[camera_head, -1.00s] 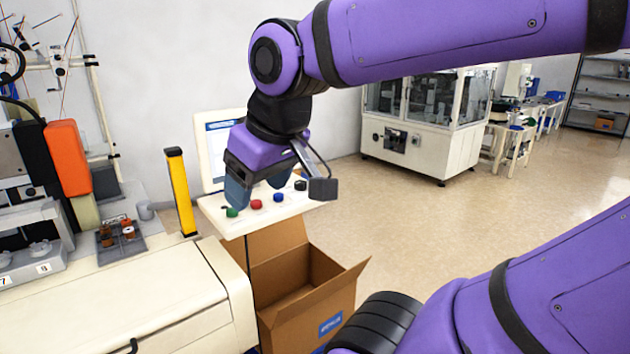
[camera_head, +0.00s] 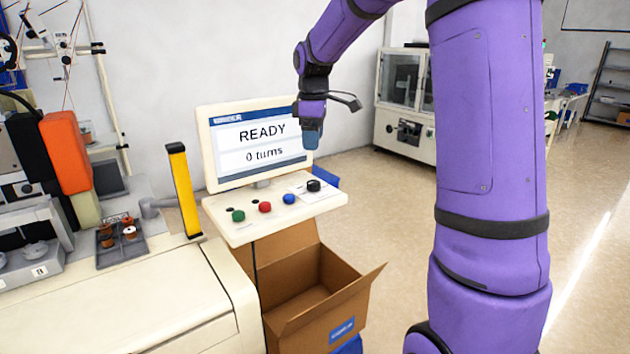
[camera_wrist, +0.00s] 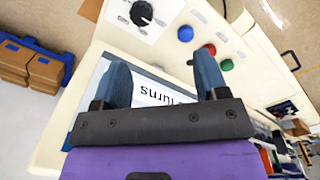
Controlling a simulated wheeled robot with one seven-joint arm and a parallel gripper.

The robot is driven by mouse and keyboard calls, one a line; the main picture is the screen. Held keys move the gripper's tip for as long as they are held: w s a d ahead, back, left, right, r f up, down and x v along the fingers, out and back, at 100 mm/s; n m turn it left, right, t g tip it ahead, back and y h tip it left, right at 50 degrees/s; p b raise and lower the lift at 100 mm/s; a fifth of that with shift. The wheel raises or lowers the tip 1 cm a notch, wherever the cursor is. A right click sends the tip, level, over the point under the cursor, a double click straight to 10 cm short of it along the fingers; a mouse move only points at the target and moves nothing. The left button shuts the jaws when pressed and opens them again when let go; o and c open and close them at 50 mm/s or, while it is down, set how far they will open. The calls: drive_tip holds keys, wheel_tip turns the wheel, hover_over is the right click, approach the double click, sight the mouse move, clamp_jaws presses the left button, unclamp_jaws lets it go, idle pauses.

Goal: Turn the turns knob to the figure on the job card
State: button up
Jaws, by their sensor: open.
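The black turns knob (camera_head: 314,186) sits at the right end of the cream control panel (camera_head: 240,232). In the wrist view the knob (camera_wrist: 141,13) stands on a white dial plate with tick marks, near the top edge. The screen (camera_head: 256,145) reads "READY" and "0 turns". My gripper (camera_head: 312,143) is above the knob, in front of the screen's right edge, pointing down. In the wrist view my gripper (camera_wrist: 163,80) has its two blue fingers apart with nothing between them. It does not touch the knob. I cannot make out a job card.
Green (camera_head: 238,216), red (camera_head: 265,207) and blue (camera_head: 289,199) buttons line the panel left of the knob. A yellow post (camera_head: 183,190) stands left of the screen. An open cardboard box (camera_head: 345,290) is below the panel.

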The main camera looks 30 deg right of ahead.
sight(314, 182)
drive_tip(key=shift+n+g, duration=0.3)
drive_tip(key=shift+n, duration=0.3)
drive_tip(key=w+f, duration=0.1)
drive_tip(key=f, duration=0.3)
drive_tip(key=w+d+f, duration=0.1)
drive_tip(key=f, duration=0.4)
drive_tip(key=w+d+f, duration=0.1)
drive_tip(key=f, duration=0.3)
drive_tip(key=shift+w+d+f, duration=0.1)
drive_tip(key=shift+d+f, duration=0.15)
drive_tip(key=shift+f, duration=0.15)
drive_tip(key=c, duration=0.9)
